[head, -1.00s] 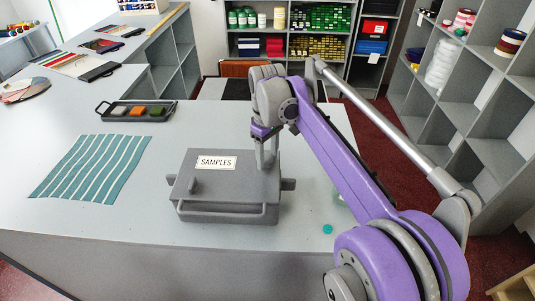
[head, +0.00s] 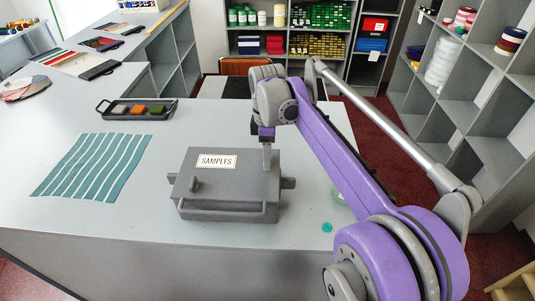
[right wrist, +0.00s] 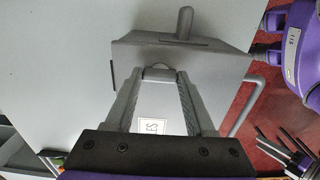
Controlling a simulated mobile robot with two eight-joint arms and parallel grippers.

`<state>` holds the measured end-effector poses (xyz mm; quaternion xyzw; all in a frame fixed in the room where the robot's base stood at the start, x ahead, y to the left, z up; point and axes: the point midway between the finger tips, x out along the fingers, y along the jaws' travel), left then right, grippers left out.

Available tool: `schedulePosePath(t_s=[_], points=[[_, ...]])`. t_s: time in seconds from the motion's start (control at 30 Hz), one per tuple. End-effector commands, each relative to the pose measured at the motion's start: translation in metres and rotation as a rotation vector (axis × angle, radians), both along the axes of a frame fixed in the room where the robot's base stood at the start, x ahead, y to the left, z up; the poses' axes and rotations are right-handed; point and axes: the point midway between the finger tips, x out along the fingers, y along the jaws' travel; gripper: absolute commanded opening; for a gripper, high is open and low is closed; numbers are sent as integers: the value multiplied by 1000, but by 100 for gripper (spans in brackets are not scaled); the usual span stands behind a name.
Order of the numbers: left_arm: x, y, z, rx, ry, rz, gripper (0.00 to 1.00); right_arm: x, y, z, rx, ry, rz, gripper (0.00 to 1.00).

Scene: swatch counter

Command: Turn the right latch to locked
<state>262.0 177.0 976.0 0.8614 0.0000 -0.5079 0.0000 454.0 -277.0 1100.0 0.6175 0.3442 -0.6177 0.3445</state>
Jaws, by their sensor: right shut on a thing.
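The grey sample box (head: 225,207), with a white SAMPLES label (head: 217,161) on its lid, sits near the counter's front edge. My right gripper (head: 267,158) points down at the right part of the lid. In the right wrist view its fingers (right wrist: 157,74) close on the right latch (right wrist: 157,70), a small rounded grey piece. The fingers hide most of this latch in the head view, so its exact angle is unclear.
A teal striped swatch (head: 92,167) lies left of the box. A dark tray (head: 137,110) with coloured blocks is behind it. A small teal disc (head: 327,227) lies right of the box. The counter around the box is mostly free.

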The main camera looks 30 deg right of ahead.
Motion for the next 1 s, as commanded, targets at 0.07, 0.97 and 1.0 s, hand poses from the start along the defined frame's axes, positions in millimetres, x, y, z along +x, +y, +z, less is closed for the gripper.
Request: schedulePosePath(t_s=[0.07,0.97,1.0], points=[[0,0,0,0,0,0,50,0,0,0,0,0,11,0],[0,0,0,0,0,0,50,0,0,0,0,0,19,85],[0,0,0,0,0,0,50,0,0,1,0,0,19,85]])
